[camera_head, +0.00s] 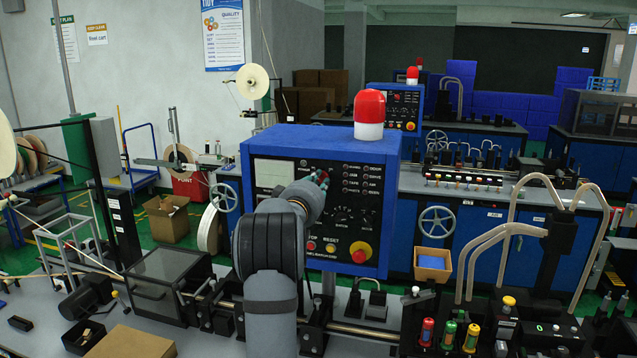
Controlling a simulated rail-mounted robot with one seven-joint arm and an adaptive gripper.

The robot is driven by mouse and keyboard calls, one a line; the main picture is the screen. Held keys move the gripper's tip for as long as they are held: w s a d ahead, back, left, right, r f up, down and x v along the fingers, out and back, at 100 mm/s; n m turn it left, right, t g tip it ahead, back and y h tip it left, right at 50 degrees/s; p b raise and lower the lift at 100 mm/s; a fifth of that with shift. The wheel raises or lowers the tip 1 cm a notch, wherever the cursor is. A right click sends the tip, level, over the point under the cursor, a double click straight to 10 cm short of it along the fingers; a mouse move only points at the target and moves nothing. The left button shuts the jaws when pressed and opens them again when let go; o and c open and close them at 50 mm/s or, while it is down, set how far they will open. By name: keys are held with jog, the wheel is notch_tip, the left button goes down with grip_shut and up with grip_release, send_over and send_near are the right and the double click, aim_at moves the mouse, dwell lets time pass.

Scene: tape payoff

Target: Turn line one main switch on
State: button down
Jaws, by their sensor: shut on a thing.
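The blue control box (228,165) stands at the centre with a dark front panel and a red beacon (369,112) on top. My arm comes up from below in front of it. My gripper (322,179) is at the upper middle of the panel, seen from behind, shut on the main switch. The switch itself is mostly hidden by my gripper, so its position cannot be told. Rows of small labelled lamps (366,180) sit to the right of my gripper. A red emergency button on a yellow base (360,253) is at the lower right of the panel.
A second blue control box (397,107) with a red beacon stands further back. Bent beige tubes (512,232) rise at the right. Coloured-cap bottles (449,333) stand at the front right. A clear-topped box (170,270) and a cardboard box (130,342) are at the left.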

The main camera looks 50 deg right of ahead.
jog(key=shift+f+m+b, duration=0.15)
jog(key=shift+m+b, duration=0.25)
jog(key=shift+b, duration=0.1)
jog(key=shift+f+m+b, duration=0.15)
jog(key=shift+m+b, duration=0.85)
jog(key=shift+b, duration=0.15)
jog(key=m+b, duration=0.3)
jog(key=m, duration=0.2)
jog(key=shift+s, duration=0.1)
jog(key=m+b, duration=0.2)
jog(key=m, duration=0.3)
jog(key=shift+f+m, duration=0.1)
jog(key=shift+m, duration=0.3)
jog(key=m+b, duration=0.1)
jog(key=m, duration=0.3)
jog(key=shift+m, duration=0.3)
jog(key=c, duration=1.7)
grip_release()
jog(key=shift+c, duration=0.2)
jog(key=shift+o, duration=0.4)
